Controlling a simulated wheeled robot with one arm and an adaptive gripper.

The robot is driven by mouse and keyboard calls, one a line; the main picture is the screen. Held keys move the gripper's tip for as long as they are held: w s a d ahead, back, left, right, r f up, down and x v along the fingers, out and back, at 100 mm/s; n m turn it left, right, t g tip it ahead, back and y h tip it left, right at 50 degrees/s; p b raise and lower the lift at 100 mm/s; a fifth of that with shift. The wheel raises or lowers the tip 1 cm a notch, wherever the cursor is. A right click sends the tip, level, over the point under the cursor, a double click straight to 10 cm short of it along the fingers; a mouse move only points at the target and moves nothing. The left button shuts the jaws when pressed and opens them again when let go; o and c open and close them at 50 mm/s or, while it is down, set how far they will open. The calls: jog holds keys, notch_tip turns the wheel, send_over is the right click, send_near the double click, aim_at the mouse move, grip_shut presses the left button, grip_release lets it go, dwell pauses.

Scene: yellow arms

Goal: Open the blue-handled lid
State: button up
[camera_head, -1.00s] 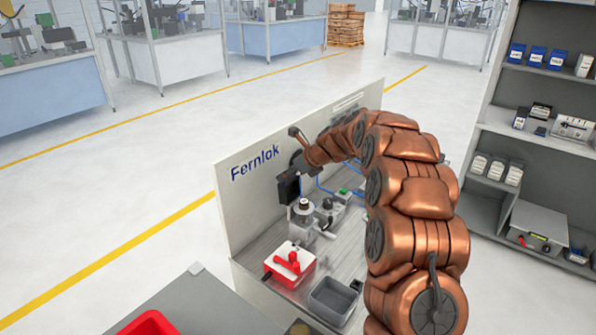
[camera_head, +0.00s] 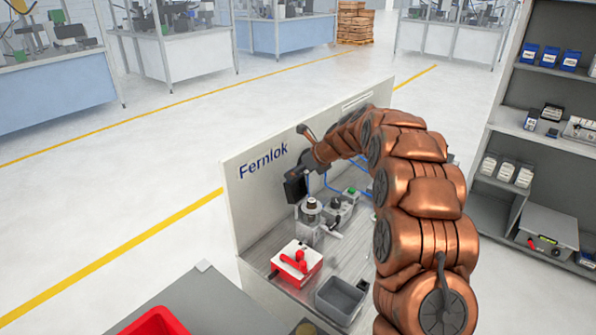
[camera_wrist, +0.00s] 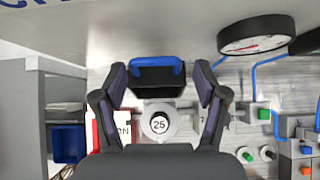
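The blue handle (camera_wrist: 157,63) shows in the wrist view as a bar along the top of a dark lid (camera_wrist: 157,82). My gripper (camera_wrist: 160,84) is open, with one finger on each side of the lid and handle. I see gaps on both sides and no grip on the handle. In the head view, a dark box (camera_head: 294,188) is at the panel beside my gripper (camera_head: 308,166). My arm's end is small there, and the blue handle cannot be made out.
Below the lid is a round fixture marked 25 (camera_wrist: 160,124). A gauge (camera_wrist: 256,34) and blue hoses are at the right in the wrist view. A red-and-white box (camera_head: 297,264) and a grey bin (camera_head: 340,298) stand on the bench. The Fernlok panel (camera_head: 262,165) rises behind.

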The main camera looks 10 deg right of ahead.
jog(key=v, duration=1.2)
jog(key=shift+f, duration=0.1)
